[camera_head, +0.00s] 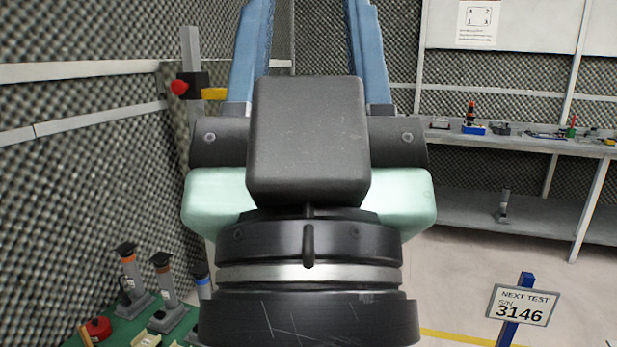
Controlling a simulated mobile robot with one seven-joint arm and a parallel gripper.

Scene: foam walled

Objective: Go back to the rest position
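My gripper (308,20) fills the middle of the head view, seen from behind. Its two blue fingers point up and stand well apart, and their tips run to the top edge of the picture. Nothing shows between the visible parts of the fingers except the foam wall (320,45) far behind. The dark housing and wrist hide the centre of the room.
A green-topped table (125,328) with several upright devices is at lower left. A post with a red knob (179,87) stands behind it. A sign (521,304) on a blue post is at lower right. A loaded bench (520,141) lines the right wall. Floor between looks clear.

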